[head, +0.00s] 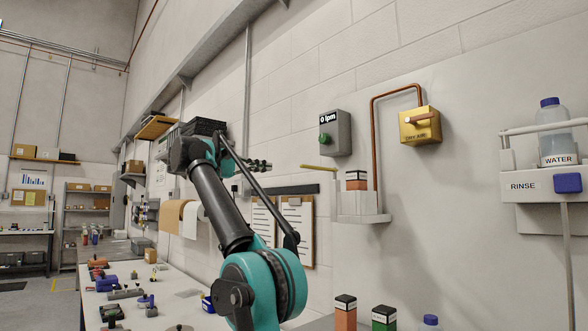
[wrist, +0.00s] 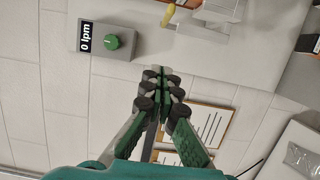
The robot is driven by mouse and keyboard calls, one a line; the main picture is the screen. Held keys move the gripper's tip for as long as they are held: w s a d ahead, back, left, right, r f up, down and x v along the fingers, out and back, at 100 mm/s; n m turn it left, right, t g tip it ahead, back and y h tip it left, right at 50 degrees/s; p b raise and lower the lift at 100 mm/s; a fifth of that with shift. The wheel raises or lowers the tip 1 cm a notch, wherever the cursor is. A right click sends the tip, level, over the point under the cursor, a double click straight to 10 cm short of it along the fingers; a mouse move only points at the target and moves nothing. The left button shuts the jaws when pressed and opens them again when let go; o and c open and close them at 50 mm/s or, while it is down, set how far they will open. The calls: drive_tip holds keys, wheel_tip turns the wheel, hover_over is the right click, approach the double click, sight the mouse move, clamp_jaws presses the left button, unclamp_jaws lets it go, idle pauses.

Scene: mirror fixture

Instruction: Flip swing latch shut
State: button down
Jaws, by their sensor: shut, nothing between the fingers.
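I cannot pick out a swing latch for certain. A yellow bar (head: 318,168) sticks out from the wall to the right of my gripper in the head view. A yellow handle (wrist: 168,15) shows at the top of the wrist view, beyond my fingertips; it looks like the same part. My gripper (head: 262,165) is raised near the wall, below and left of the grey "0 lpm" box (head: 335,133) with its green knob (head: 326,138). In the wrist view my gripper (wrist: 160,75) has its fingers together and empty, apart from the handle.
Clipboards (head: 296,228) hang on the wall below my gripper. A brass "DRY AIR" box (head: 420,126) with a copper pipe, a small shelf (head: 362,206) holding a box, and a rinse station (head: 545,186) are to the right. A cluttered bench (head: 180,275) runs below left.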

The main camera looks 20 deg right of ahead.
sight(300, 167)
drive_tip(key=shift+s+d, duration=0.45)
drive_tip(key=shift+d, duration=1.45)
drive_tip(key=shift+s+d, duration=0.45)
drive_tip(key=shift+d, duration=1.4)
drive_tip(key=shift+s+d, duration=0.45)
drive_tip(key=shift+d, duration=1.45)
drive_tip(key=shift+s, duration=0.15)
